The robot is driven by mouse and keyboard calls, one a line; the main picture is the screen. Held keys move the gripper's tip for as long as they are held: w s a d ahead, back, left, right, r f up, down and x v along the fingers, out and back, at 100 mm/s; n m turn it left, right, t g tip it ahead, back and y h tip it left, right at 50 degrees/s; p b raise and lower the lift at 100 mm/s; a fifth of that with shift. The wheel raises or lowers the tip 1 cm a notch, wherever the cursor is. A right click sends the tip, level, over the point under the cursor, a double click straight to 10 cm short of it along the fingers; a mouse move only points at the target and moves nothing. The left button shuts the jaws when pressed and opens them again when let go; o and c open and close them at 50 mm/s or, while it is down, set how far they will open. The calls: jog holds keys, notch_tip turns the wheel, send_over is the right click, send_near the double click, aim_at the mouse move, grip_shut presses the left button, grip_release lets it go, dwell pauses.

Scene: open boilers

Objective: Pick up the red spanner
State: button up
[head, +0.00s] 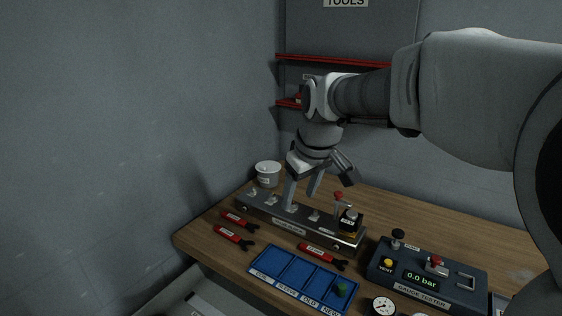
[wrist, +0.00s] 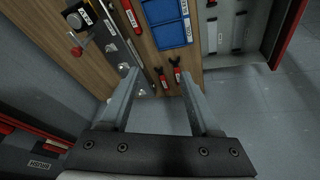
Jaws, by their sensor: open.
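Three red spanners with dark jaws and white labels lie on the wooden bench. In the head view, two lie at the left, the rear one (head: 238,219) and the front one (head: 230,234); the third (head: 317,252) lies behind the blue tray. I cannot read their labels. My gripper (head: 299,201) is open and empty, pointing down above the metal rail, behind the spanners. In the wrist view, the two left spanners (wrist: 162,78) (wrist: 177,71) appear between my open fingers (wrist: 160,74), beyond the tips. The third (wrist: 133,18) shows near the top.
The metal rail (head: 333,230) with small fittings runs behind the spanners. A blue compartment tray (head: 285,283) stands in front and holds a green item. A gauge tester (head: 425,278) is at right, a white cup (head: 267,174) at back left. Grey walls stand behind and left.

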jog(key=w+a+f+n+g+y, duration=0.15)
jog(key=w+a+f+n, duration=0.25)
jog(key=w+a+f, duration=0.65)
send_near(237, 238)
jog(key=f, duration=0.1)
jog(key=w+f, duration=0.1)
jog(key=shift+d+f+y, duration=0.1)
jog(key=shift+f+y, duration=0.25)
jog(key=shift+a+x, duration=0.1)
jog(key=shift+x, duration=1.25)
jog(key=shift+a+x, duration=0.15)
jog(key=shift+x, duration=1.2)
jog(key=shift+s, duration=0.2)
grip_shut()
jog(key=shift+r, duration=0.1)
